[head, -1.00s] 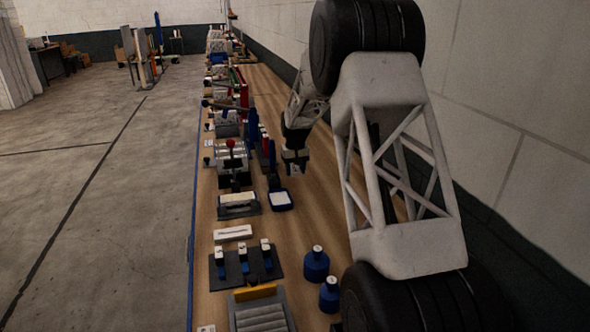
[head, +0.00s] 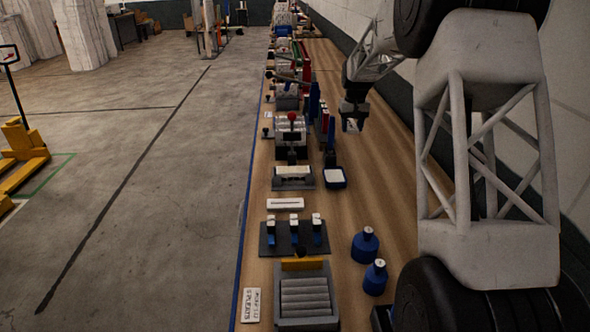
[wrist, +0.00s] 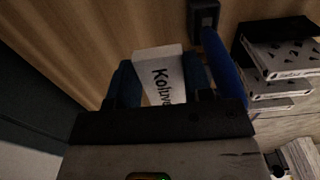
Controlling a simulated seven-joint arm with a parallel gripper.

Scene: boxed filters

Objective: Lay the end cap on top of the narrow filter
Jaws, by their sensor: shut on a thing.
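The box's lower end is hidden behind the gripper body, and only a small pale part shows in the head view. I cannot tell from its look whether it is the end cap. White boxes with black patterns (wrist: 282,58) stand at the right of the wrist view, apart from the gripper. I cannot tell which is the narrow filter.
A blue-handled tool (wrist: 224,66) is close to the gripper's right in the wrist view. A wall runs along the right.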

